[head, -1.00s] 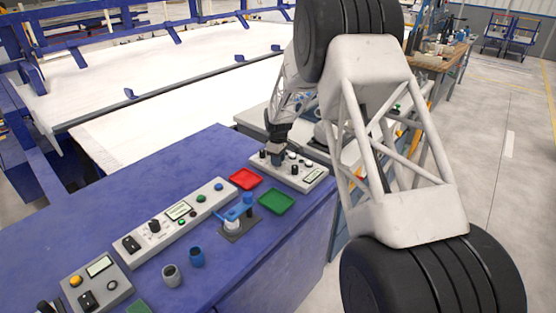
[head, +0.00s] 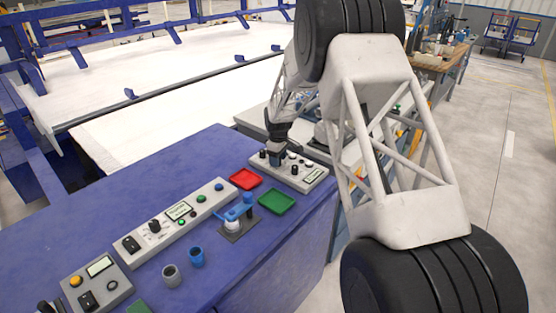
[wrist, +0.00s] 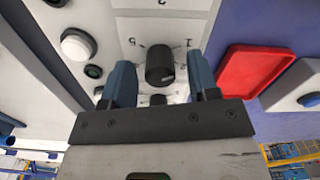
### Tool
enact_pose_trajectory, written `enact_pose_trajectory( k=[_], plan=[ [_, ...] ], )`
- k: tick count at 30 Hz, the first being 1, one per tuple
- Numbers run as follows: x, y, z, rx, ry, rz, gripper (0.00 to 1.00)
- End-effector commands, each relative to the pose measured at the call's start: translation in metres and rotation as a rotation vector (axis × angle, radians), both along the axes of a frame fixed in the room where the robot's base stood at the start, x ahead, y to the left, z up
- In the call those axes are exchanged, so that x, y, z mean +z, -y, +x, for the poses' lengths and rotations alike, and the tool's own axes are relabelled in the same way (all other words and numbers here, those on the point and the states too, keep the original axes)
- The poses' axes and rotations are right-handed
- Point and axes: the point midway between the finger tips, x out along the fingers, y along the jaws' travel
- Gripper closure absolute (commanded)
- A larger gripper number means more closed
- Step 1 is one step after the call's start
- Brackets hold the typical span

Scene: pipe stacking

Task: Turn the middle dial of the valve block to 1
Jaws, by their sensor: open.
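The valve block is a pale grey panel (head: 311,184) on the blue bench, under my gripper (head: 277,158). In the wrist view a black round dial (wrist: 160,65) on a pale plate lies between the two blue fingertips. Figures 5 and 1 are printed near it, with another figure at the top edge. A short light mark on the dial points to the lower right of the picture. My gripper is open; contact with the dial is not clear. I cannot tell which dial is the middle one.
A red tray (head: 245,179) and a green tray (head: 276,202) lie close to the block. A blue pipe fixture (head: 238,214), a long control panel (head: 166,226) and two cups stand to the left. White button (wrist: 78,45) sits beside the dial.

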Motion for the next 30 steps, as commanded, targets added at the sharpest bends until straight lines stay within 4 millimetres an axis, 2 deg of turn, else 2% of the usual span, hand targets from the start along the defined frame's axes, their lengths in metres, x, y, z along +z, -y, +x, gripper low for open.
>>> enact_pose_trajectory(
  k=[18,30],
  plan=[
    [0.066,0.0,0.0,0.0,0.001,0.0,0.45],
    [0.073,0.0,0.0,0.0,0.0,0.0,0.45]
  ],
)
